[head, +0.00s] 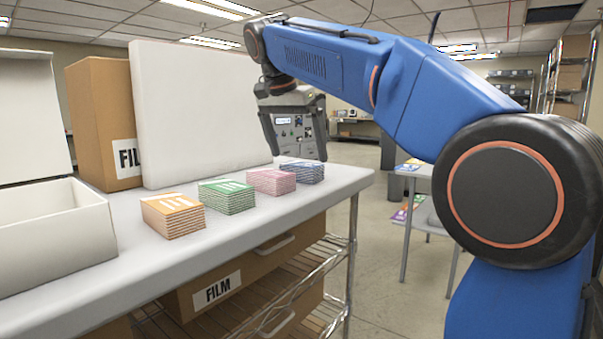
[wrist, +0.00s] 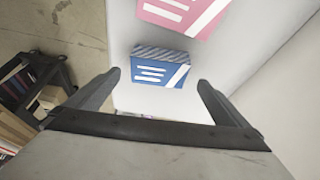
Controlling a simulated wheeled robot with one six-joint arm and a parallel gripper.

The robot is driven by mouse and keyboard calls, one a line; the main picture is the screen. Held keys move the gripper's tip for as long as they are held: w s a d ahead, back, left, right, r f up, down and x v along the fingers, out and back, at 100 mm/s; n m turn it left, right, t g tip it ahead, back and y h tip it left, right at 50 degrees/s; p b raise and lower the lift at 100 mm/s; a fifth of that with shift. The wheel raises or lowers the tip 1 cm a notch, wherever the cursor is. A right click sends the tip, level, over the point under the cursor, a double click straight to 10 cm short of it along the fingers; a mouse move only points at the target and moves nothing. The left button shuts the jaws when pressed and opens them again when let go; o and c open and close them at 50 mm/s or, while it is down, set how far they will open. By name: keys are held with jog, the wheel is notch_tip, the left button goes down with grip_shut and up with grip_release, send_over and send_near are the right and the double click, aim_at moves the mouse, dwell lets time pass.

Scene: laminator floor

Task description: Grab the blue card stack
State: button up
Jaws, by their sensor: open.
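The blue card stack (head: 304,172) is the rightmost of a row of card stacks on the white worktop (head: 250,219), near its right end. In the wrist view the blue card stack (wrist: 160,71) lies ahead of the fingertips, a little left of centre between them. My gripper (head: 297,157) is open and empty, with its fingers pointing down above the blue stack. Its two spread fingers also show in the wrist view (wrist: 158,80). In the head view the fingers overlap the stack's area, and I cannot tell the exact height above it.
A pink stack (head: 271,182) stands close to the left of the blue one, then a green stack (head: 227,197) and an orange stack (head: 173,216). A white panel (head: 200,115) stands behind them. An open white box (head: 55,235) is at the left.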

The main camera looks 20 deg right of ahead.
aim_at(302, 164)
jog(key=shift+x, duration=2.6)
jog(key=shift+s+d, duration=0.1)
jog(key=c, duration=1.2)
